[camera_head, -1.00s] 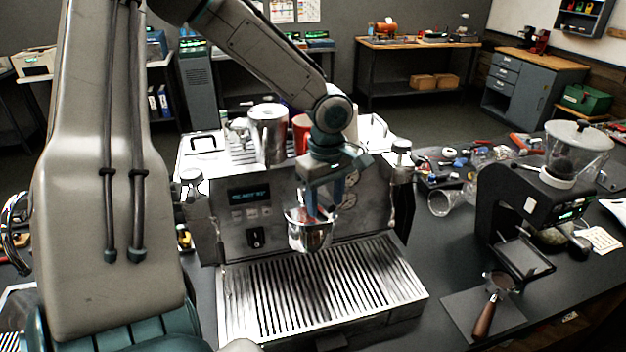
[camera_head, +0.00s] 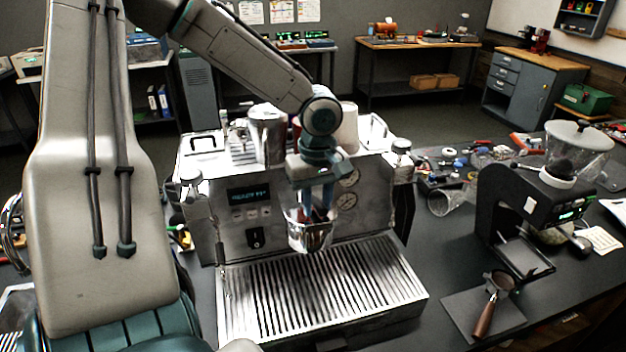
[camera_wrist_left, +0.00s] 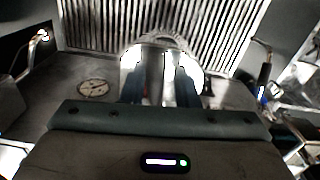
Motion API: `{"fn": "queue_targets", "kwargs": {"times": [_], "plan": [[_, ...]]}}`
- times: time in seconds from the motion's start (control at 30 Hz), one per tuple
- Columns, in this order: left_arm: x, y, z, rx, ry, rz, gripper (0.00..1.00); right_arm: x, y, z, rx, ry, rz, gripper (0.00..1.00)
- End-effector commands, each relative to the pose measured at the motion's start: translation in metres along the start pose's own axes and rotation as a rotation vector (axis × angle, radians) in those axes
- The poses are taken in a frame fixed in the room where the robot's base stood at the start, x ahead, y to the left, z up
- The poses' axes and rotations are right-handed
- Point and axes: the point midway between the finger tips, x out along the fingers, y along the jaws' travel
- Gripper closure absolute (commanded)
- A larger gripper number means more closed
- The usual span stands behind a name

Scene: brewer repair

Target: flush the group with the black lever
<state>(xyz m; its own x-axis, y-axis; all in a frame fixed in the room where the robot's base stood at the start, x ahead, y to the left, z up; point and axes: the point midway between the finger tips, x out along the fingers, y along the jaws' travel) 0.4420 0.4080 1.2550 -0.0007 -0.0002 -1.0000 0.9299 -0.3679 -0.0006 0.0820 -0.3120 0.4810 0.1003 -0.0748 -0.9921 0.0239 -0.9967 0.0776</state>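The chrome espresso machine (camera_head: 286,205) stands on the dark bench with its display lit. Its chrome group (camera_head: 309,238) is at the front, above the drip tray (camera_head: 320,290). My left gripper (camera_head: 316,212) points down at the group, its two blue fingers apart. In the left wrist view, the gripper (camera_wrist_left: 160,92) shows a gap between its fingers, with the bright group (camera_wrist_left: 161,62) behind them. I cannot tell whether the fingers touch it. I cannot make out the black lever for certain; the gripper covers part of the group. My right gripper is not in view.
A steel pitcher (camera_head: 267,135) and a pale cup stack (camera_head: 347,127) stand on the machine. A black grinder (camera_head: 525,205) is at the right, with a portafilter (camera_head: 493,300) on a mat before it. Small loose parts lie between machine and grinder.

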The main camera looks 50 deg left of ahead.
Motion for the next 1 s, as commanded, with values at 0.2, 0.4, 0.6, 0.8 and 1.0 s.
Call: {"fn": "queue_targets", "kwargs": {"times": [0.2,0.4,0.6,0.8,1.0], "plan": [[0.0,-0.01,0.0,0.131,-0.001,0.003,0.73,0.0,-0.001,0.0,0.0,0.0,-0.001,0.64],[0.0,-0.019,-0.001,0.241,-0.002,0.003,0.73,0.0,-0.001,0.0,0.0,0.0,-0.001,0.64],[0.0,-0.026,-0.004,0.347,-0.002,0.005,0.73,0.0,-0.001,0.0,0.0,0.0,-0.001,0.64],[0.0,-0.033,-0.006,0.439,-0.001,0.005,0.73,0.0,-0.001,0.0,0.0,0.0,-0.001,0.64],[0.0,-0.04,-0.01,0.535,0.0,0.003,0.73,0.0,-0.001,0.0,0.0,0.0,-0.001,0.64]]}}
